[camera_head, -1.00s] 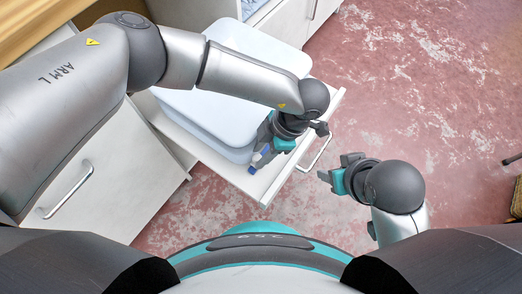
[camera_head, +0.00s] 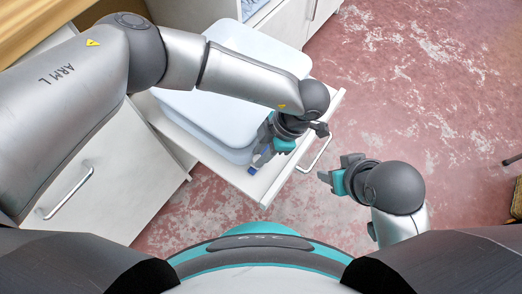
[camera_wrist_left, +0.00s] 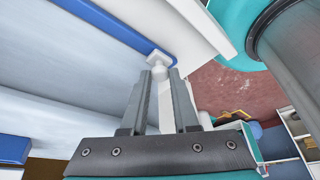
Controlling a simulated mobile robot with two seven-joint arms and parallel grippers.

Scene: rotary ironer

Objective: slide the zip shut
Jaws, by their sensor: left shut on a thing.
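A light blue case (camera_head: 215,105) with rounded corners sits in an open white drawer. In the left wrist view, a blue strip (camera_wrist_left: 120,25), which looks like the zip, runs along the edge of the pale case wall (camera_wrist_left: 70,75). A small white piece, apparently the zip slider (camera_wrist_left: 158,60), sits at the strip's right end. My left gripper (camera_head: 260,161) is at the case's front right corner, and in the left wrist view its fingers (camera_wrist_left: 163,82) are shut on the white slider. My right gripper (camera_head: 335,167) is open and empty, right of the drawer.
The drawer front (camera_head: 275,185) with its bar handle (camera_head: 316,155) lies close to my left gripper. A white cabinet with a handle (camera_head: 68,190) and a wooden top (camera_head: 35,25) stand at left. The red floor (camera_head: 430,90) at right is mostly clear.

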